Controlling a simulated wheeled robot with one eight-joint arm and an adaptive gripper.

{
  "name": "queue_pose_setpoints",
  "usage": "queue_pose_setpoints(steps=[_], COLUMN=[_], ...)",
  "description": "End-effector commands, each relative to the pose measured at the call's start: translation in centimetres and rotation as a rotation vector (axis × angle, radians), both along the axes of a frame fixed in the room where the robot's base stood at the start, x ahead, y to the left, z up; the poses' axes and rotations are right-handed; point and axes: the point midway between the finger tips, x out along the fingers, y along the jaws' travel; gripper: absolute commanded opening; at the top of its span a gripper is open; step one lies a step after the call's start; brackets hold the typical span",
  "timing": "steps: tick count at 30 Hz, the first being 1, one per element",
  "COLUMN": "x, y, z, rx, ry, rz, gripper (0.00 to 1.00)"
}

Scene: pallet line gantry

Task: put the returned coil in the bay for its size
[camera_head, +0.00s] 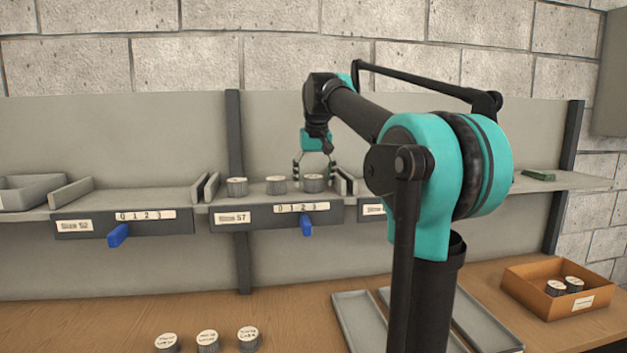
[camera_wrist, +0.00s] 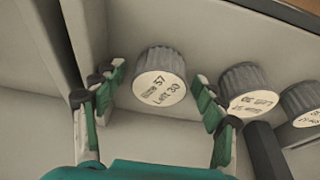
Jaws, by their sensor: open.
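My gripper (camera_head: 314,170) is open over the right end of the size 57 bay (camera_head: 230,218). In the wrist view its fingers (camera_wrist: 155,100) stand on either side of a grey coil (camera_wrist: 160,75) whose white label reads size 57, lot 30. The same coil (camera_head: 314,183) is the rightmost of three standing upright in that bay. The two others (camera_head: 276,185) (camera_head: 237,187) stand to its left. The size 52 bay (camera_head: 75,226), to the left, looks empty.
Three coils (camera_head: 207,341) stand on the wooden bench at the front. An orange-brown box (camera_head: 547,298) with two coils is at the right. Grey trays (camera_head: 357,322) lie behind my arm. A grey bin (camera_head: 30,190) is at the shelf's left; a green item (camera_head: 538,175) is at its right.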

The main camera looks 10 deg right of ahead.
Motion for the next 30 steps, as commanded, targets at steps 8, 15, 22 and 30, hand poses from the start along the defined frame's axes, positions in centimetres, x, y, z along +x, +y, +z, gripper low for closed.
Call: queue_pose_setpoints(steps=[8, 15, 22, 30], x=[-0.8, -2.3, -3.2, -3.6], y=[0.0, 0.0, 0.0, 0.0], z=[2.8, 7.6, 10.7, 11.7], rx=[0.000, 0.000, 0.000, 0.000], ry=[0.000, 0.000, 0.000, 0.000], rz=[0.000, 0.000, 0.000, 0.000], gripper=[0.71, 0.71, 0.71, 0.71])
